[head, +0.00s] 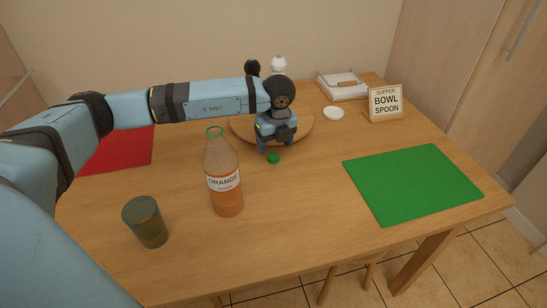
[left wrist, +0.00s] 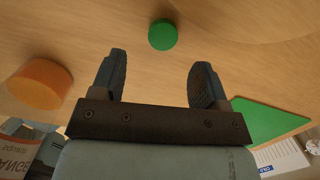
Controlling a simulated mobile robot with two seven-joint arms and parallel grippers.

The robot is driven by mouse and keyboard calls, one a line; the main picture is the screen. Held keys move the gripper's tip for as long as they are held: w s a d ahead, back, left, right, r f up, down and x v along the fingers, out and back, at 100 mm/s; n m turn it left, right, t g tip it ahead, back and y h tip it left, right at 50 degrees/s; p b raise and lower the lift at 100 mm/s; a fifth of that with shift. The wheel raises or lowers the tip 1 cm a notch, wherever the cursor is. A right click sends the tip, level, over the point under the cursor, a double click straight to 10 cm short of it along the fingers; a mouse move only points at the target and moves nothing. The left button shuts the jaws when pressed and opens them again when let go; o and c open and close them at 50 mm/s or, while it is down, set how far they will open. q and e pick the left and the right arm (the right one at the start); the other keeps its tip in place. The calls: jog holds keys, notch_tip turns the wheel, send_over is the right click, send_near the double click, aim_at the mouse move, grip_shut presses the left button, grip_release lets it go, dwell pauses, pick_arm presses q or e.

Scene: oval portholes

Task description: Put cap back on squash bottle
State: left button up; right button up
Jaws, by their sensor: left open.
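The orange squash bottle (head: 224,180) stands upright on the table, with a green ring at its open neck and orange drink in it. The green cap (head: 273,158) lies on the table to the right of the bottle, just beneath my left gripper (head: 275,149). In the left wrist view the cap (left wrist: 162,34) sits beyond the fingertips, roughly midway between them and apart from both. My left gripper (left wrist: 158,72) is open and empty. Part of the bottle (left wrist: 20,158) shows at the lower left there. My right gripper is not in view.
A dark glass (head: 145,222) stands left of the bottle. A round wooden board (head: 303,132) lies behind my gripper. A green mat (head: 412,183), red mat (head: 118,152), white dish (head: 334,113), menu sign (head: 385,103) and tray (head: 328,91) are around. The front middle is clear.

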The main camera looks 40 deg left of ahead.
aim_at(274, 156)
pick_arm(q)
jog(key=f, duration=0.2)
jog(key=f+b, duration=0.1)
jog(key=f, duration=0.1)
jog(key=shift+w+a, duration=0.3)
jog(key=shift+w, duration=0.05)
jog(key=shift+a+f, duration=0.1)
jog(key=shift+f, duration=0.5)
jog(key=c, duration=1)
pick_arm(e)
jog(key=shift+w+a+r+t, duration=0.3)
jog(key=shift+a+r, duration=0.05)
